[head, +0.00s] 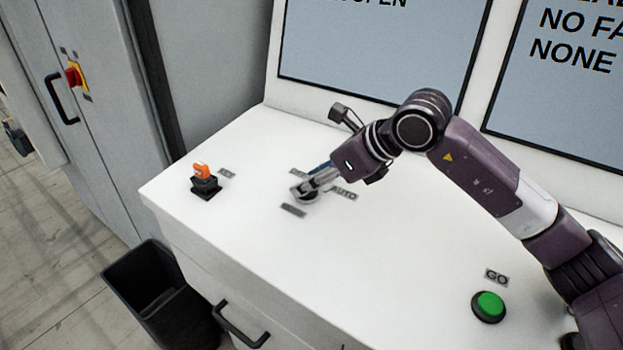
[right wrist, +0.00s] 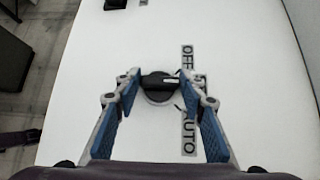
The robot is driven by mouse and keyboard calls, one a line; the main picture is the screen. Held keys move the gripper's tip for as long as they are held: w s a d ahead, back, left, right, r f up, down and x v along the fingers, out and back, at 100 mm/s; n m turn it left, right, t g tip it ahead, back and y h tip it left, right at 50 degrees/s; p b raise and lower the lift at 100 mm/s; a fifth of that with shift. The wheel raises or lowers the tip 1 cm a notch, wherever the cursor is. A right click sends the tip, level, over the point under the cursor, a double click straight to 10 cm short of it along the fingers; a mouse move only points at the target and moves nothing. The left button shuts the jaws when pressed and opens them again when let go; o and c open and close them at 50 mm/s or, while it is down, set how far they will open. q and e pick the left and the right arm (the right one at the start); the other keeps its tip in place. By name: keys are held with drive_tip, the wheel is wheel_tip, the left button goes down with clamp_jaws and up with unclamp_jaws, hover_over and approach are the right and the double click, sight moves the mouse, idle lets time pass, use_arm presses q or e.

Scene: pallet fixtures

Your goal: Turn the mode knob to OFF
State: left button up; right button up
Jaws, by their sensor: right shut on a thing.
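The mode knob (right wrist: 158,96) is a round black knob with a raised grip bar, on the white console top. In the right wrist view its bar lies nearly level, with a white mark at the right end. That mark points between the OFF label (right wrist: 187,57) above and the AUTO label (right wrist: 189,137) below. My right gripper (right wrist: 160,85) is shut on the knob, one blue-padded finger on each side. In the head view the right gripper (head: 306,189) reaches down onto the knob from the right and hides much of it. My left gripper is not in view.
An orange-handled switch (head: 203,173) stands on the console left of the knob. A green GO button (head: 488,306) is at the front right. Screens (head: 385,45) rise behind. A black bin (head: 160,297) stands on the floor at left. The console top between knob and button is clear.

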drive_tip(key=n+g, duration=0.1)
drive_tip(key=n+g+y+b, duration=0.1)
drive_tip(key=n, duration=0.2)
drive_tip(key=shift+w+d+g, duration=0.1)
drive_tip(key=shift+w+g, duration=0.15)
drive_tip(key=shift+g, duration=0.15)
drive_tip(key=n+g, duration=0.1)
drive_tip(key=n, duration=0.1)
drive_tip(key=n+g, duration=0.2)
drive_tip(key=shift+w+r+n+g+y, duration=0.1)
drive_tip(key=shift+w+n+g+y, duration=0.1)
drive_tip(key=shift+n+g+y, duration=0.15)
drive_tip(key=shift+n, duration=0.25)
drive_tip(key=o, duration=1.2)
drive_tip(key=shift+c, duration=0.2)
drive_tip(key=v, duration=1.2)
drive_tip(key=shift+w, duration=0.1)
